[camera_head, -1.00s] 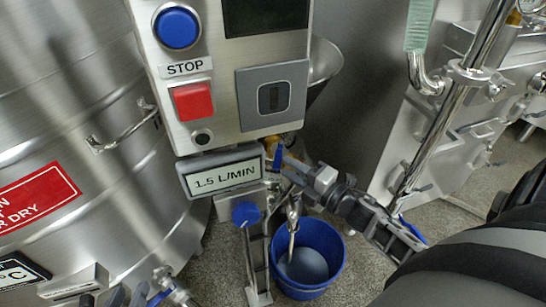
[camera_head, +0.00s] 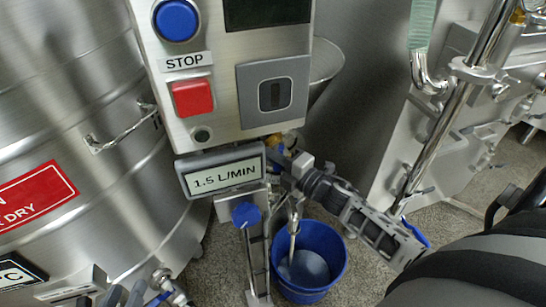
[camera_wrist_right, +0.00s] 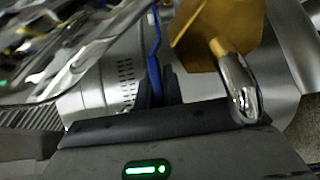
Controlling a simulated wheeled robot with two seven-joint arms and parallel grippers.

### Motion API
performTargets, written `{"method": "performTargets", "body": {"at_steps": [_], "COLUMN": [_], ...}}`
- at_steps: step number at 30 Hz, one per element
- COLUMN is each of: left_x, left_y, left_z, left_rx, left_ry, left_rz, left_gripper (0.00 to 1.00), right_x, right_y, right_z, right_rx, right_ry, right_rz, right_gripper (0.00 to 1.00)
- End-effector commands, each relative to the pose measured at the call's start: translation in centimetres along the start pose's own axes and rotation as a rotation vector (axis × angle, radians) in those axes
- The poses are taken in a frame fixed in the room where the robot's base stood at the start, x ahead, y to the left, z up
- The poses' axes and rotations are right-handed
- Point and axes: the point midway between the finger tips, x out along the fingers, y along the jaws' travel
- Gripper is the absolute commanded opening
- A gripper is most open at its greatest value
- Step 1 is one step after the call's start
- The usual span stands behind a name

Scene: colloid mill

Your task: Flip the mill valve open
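The mill valve has a blue lever (camera_head: 275,148) below the control panel, mostly hidden by my right gripper in the head view. In the right wrist view the blue lever (camera_wrist_right: 154,50) stands upright between my two dark fingers, beside a brass body (camera_wrist_right: 210,30) and a chrome pipe. My right gripper (camera_head: 290,163) reaches in from the right at the valve. Its fingers (camera_wrist_right: 158,85) are close together, with the lever filling the narrow gap.
A blue bucket (camera_head: 322,260) holding grey liquid stands on the floor below a metal spout (camera_head: 292,240). The control panel (camera_head: 220,85) and the 1.5 L/MIN sign (camera_head: 225,179) are close above and left. A steel tank (camera_head: 100,130) fills the left; pipework (camera_head: 445,120) stands right.

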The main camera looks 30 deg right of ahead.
Motion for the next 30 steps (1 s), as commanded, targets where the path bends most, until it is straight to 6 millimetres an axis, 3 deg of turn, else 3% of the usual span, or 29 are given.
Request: {"method": "performTargets", "body": {"at_steps": [9, 18, 19, 21, 30], "left_x": [0.04, -0.08, -0.09, -0.09, -0.15], "left_y": [-0.04, 0.03, 0.03, 0.03, 0.08], "left_z": [0.21, 0.19, 0.20, 0.20, 0.05], "left_rx": [0.000, 0.000, -0.001, -0.001, 0.000], "left_ry": [0.001, 0.002, 0.001, 0.001, 0.002], "left_rz": [0.000, 0.002, 0.002, 0.002, 0.002], "left_gripper": [0.31, 0.31, 0.31, 0.31, 0.31], "right_x": [-0.78, -0.84, -0.84, -0.84, -0.83], "right_y": [-0.06, -0.03, -0.03, -0.03, 0.22], "right_z": [0.42, 0.41, 0.41, 0.40, 0.39], "right_rx": [-0.003, 0.000, 0.000, 0.000, 0.000], "right_ry": [0.129, 0.137, 0.137, 0.137, 0.137], "right_rz": [-0.001, -0.001, -0.001, -0.001, 0.000], "right_gripper": [0.00, 0.00, 0.17, 0.31, 0.31]}}
